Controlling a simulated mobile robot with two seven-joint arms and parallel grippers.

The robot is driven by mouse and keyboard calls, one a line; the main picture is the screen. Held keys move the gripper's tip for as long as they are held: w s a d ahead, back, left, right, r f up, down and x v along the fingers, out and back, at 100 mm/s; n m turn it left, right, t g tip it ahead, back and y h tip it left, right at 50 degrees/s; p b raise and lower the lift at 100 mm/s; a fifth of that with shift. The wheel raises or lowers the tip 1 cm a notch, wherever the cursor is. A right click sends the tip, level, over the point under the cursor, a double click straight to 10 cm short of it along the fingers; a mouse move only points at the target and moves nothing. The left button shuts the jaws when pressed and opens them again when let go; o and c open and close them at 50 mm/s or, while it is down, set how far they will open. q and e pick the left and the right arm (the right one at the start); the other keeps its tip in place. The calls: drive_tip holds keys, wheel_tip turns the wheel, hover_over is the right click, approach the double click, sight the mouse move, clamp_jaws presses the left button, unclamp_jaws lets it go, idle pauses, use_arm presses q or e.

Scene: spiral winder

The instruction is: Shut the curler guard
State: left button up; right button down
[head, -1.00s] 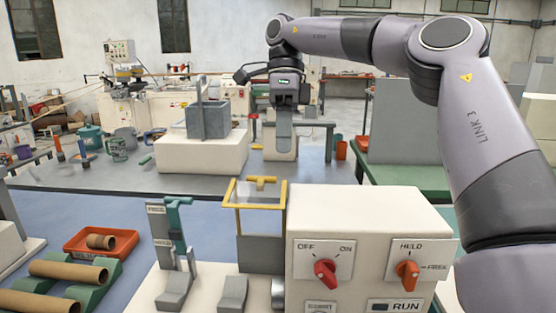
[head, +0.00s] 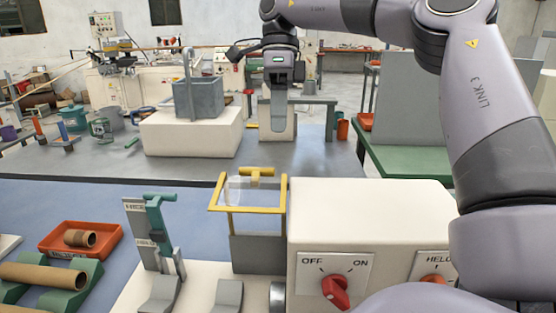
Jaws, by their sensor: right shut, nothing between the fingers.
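The curler guard (head: 282,208) is a yellow frame around a clear panel, with a yellow handle (head: 257,172) along its top. It stands above a grey block (head: 257,255), left of the cream control housing. I cannot tell how far it is swung. My right gripper (head: 278,128) is shut and empty, pointing down. It appears above the guard handle in the picture, with a visible gap, and does not touch it. My left gripper is not in view.
The cream housing (head: 365,212) carries a red OFF/ON knob (head: 335,291); a HELD knob is partly covered by my right arm. A green-handled lever (head: 157,220) stands left of the guard. An orange tray (head: 58,246) and cardboard tubes (head: 35,275) lie farther left.

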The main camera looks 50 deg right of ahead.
drive_tip(key=x, duration=0.8)
drive_tip(key=shift+d+b, duration=0.1)
drive_tip(key=shift+b, duration=0.2)
